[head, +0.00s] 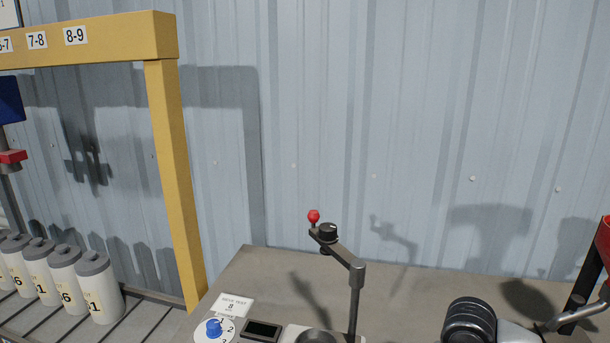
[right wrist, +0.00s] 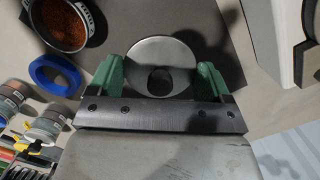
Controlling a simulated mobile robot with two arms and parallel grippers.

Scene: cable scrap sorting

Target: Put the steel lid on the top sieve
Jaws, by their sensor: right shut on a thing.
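My right gripper (right wrist: 160,82) has two green fingers, seen in the right wrist view. They are shut on a round, pale steel disc with a dark round centre, the steel lid (right wrist: 160,48). A round steel-rimmed vessel (right wrist: 88,44) holding reddish-brown granules is cut off at the upper left of that view, apart from the lid. I cannot tell whether it is the top sieve. No sieve stack is clear in the head view. My left gripper shows in neither view.
A blue ring (right wrist: 74,78) and several jars (right wrist: 48,122) lie left of the right gripper. In the head view, a crank arm with a red knob (head: 313,216) rises from the bench (head: 250,270). Several numbered bottles (head: 98,290) stand by a yellow post (head: 172,180).

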